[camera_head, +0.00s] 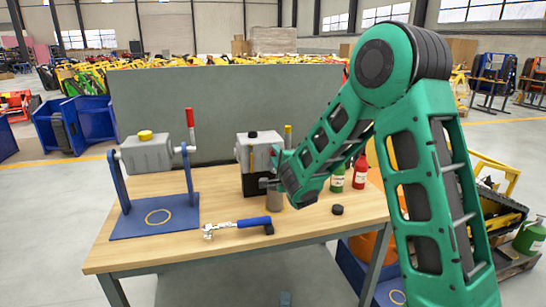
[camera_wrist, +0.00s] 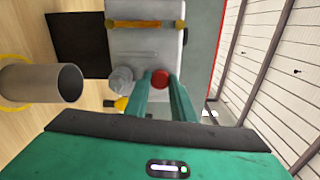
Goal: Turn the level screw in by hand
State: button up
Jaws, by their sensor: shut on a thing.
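A grey gear housing (camera_head: 259,144) stands upright at the middle of the bench, largely behind my wrist. In the wrist view, its grey face (camera_wrist: 145,50) lies close ahead and appears turned sideways. A small round red head (camera_wrist: 160,79), which looks like the level screw, sits at the housing face between my fingertips. My gripper (camera_wrist: 161,82) is shut on it with two green fingers. A grey round plug (camera_wrist: 121,79) is beside it, clear of the fingers. In the head view, the fingertips and screw are hard to make out.
A grey cup (camera_wrist: 42,83) stands on the bench near my gripper. A blue stand (camera_head: 155,222) carries another grey unit at left. A blue-handled wrench (camera_head: 240,225) lies in front. A green bottle (camera_head: 337,180), a red bottle (camera_head: 360,171) and a black cap (camera_head: 337,210) are right.

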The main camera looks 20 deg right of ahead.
jog(key=shift+d+f, duration=0.15)
jog(key=shift+f, duration=0.1)
jog(key=m, duration=0.4)
jog(key=shift+m, duration=0.4)
jog(key=m, duration=0.5)
jog(key=o, duration=0.8)
jog(key=shift+o, duration=0.4)
jog(key=shift+r, duration=0.1)
